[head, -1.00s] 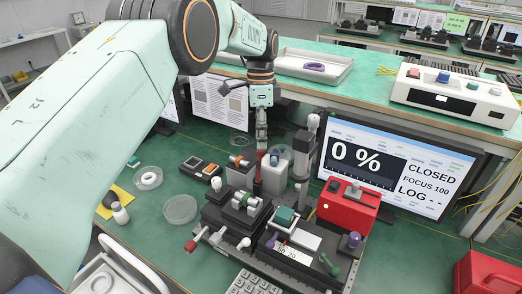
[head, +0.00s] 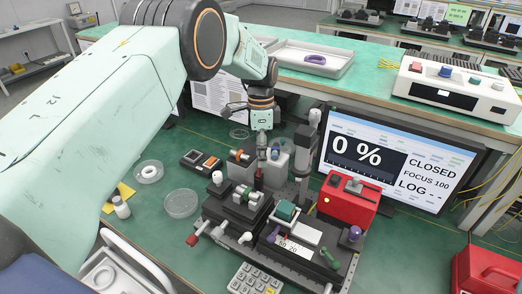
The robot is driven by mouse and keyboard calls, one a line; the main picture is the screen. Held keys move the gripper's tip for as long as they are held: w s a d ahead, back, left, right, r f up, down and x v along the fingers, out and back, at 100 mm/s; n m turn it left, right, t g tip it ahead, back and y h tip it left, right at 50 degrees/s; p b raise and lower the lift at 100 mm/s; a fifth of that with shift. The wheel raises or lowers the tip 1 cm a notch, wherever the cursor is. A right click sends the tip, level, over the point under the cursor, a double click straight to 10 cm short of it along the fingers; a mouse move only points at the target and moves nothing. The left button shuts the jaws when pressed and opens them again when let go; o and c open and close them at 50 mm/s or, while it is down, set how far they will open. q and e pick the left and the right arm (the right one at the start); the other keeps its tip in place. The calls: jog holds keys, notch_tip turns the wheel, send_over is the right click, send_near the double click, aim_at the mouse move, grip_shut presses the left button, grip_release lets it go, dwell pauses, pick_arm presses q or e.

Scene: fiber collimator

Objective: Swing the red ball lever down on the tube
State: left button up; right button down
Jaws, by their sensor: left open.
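The fiber bench (head: 225,212) is a dark block assembly on the green table. My right gripper is not in view.
A red-tipped handle (head: 192,240) sticks out at the bench's front left. A red box (head: 347,200) and the monitor (head: 400,165), reading 0 % and CLOSED, stand at right. A grey post (head: 305,150) rises close right of my gripper. Clear dishes (head: 181,203) lie left.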

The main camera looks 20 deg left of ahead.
pick_arm(q)
jog(key=shift+s+d+r, duration=0.15)
jog(key=shift+d, duration=0.05)
jog(key=shift+w+a+f, duration=0.4)
jog(key=shift+w+a, duration=0.05)
jog(key=c, duration=0.4)
jog(key=shift+c, duration=0.8)
jog(key=shift+s+d+r, duration=0.25)
jog(key=shift+s+r, duration=0.05)
jog(key=shift+r, duration=0.05)
grip_shut()
jog(key=shift+w+f, duration=0.1)
jog(key=shift+w, duration=0.1)
